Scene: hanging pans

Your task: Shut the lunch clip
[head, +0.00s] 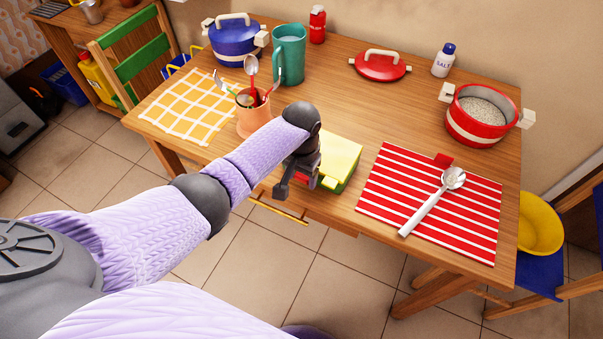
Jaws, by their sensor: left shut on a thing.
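The lunch box (342,155), with a yellow lid and green sides, sits near the front edge of the wooden table. A small yellow tab (329,183) shows on its near side, and a bit of red shows beside my gripper. My left gripper (291,187) is at the box's left front side, shut on a part of it. The arm and gripper hide that side, so I cannot tell how the clip sits or exactly which part is held. My right gripper is not in view.
An orange utensil cup (254,120) stands left of my forearm, near a teal pitcher (289,54) and blue pot (234,42). Right of the box lies a red striped mat (385,180) with a ladle (428,203). A red pot (470,130) stands behind it. The table's middle is clear.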

